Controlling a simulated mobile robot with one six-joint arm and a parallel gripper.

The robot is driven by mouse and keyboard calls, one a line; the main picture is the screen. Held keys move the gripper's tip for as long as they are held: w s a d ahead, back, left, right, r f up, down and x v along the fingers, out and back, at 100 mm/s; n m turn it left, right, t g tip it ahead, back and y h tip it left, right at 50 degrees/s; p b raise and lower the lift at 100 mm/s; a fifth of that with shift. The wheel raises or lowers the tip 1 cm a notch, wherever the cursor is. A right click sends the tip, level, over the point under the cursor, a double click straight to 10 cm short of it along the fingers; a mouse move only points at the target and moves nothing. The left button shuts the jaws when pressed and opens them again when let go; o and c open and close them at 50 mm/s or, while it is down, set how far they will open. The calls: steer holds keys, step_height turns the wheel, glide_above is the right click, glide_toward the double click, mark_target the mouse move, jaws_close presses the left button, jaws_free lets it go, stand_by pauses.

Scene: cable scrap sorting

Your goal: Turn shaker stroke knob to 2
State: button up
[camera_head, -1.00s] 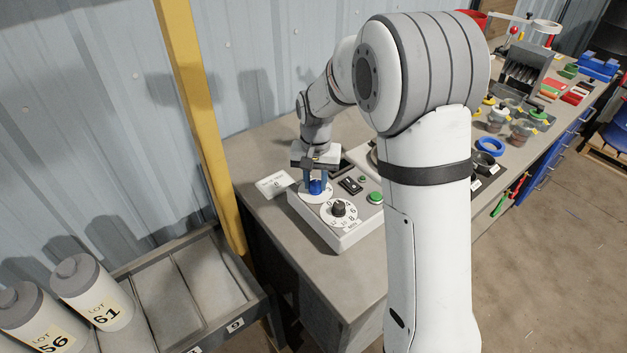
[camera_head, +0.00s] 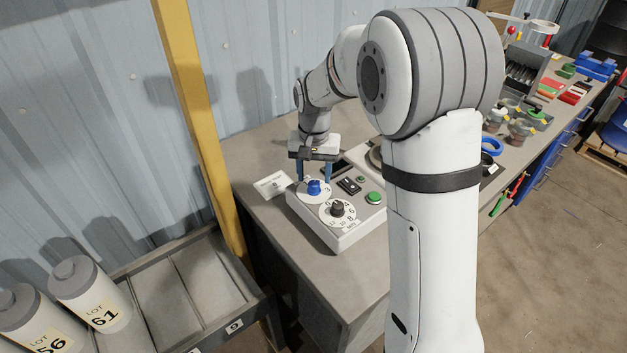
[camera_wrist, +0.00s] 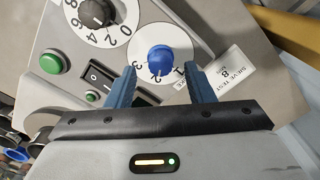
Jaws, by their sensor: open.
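The blue stroke knob (camera_head: 314,187) sits on a white round dial at the back left of the shaker control box (camera_head: 342,235). In the wrist view the blue knob (camera_wrist: 159,58) is in the middle, with the numbers 1, 2 and 3 on its dial. The 2 is on the side of the knob nearest my gripper; its pointer mark is too small to read surely. My gripper (camera_head: 314,174) is open and empty just above the knob. In the wrist view its blue fingers (camera_wrist: 159,82) stand apart, clear of the knob.
A black knob (camera_head: 337,208) on a numbered dial is beside it. A black rocker switch (camera_head: 349,186) and a green button (camera_head: 374,198) are also on the box. A label card (camera_head: 272,185) lies at the left. The bench front is clear.

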mark_target(314, 183)
steer(key=shift+r, duration=2.5)
steer(key=shift+s+d+r, duration=0.2)
steer(key=shift+s, duration=0.05)
steer(key=s+d+r+n+t, duration=0.1)
steer(key=s+d, duration=0.4)
steer(key=s, duration=0.7)
steer(key=s+d+r+n+t, duration=0.1)
steer(key=s+d, duration=0.4)
steer(key=s, duration=0.7)
steer(key=shift+s+d+r+t, duration=0.15)
steer(key=shift+r+t, duration=0.35)
